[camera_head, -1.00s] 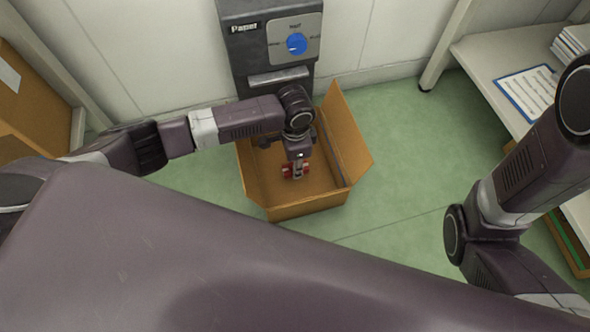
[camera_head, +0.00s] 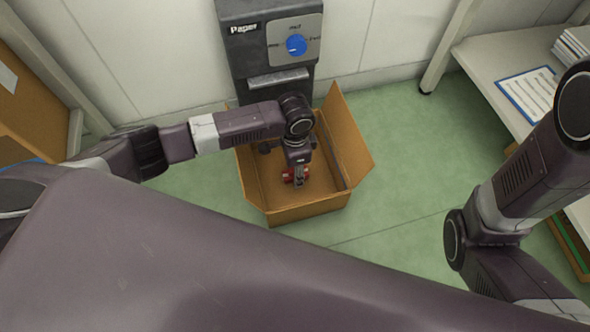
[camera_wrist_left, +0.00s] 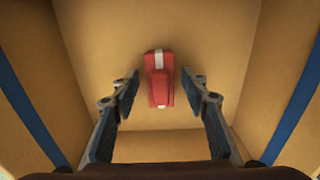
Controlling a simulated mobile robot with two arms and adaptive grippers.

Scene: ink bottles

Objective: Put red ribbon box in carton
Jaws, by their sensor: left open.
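The red ribbon box (camera_head: 287,175), red with a pale ribbon band, is inside the open brown carton (camera_head: 312,209). In the left wrist view the red ribbon box (camera_wrist_left: 160,62) lies over the carton's bottom, with clear gaps to both fingers. My left gripper (camera_head: 300,182) reaches down into the carton, open, its fingers apart on either side of the box's near part. In the head view the gripper partly hides the box. My right arm shows at the right, but its gripper is out of view.
A grey panel with a blue knob (camera_head: 296,45) stands against the wall behind the carton. The carton's right flap (camera_head: 346,135) stands open. A pale table (camera_head: 490,55) with a clipboard (camera_head: 528,95) is at the right. Green floor right of the carton is clear.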

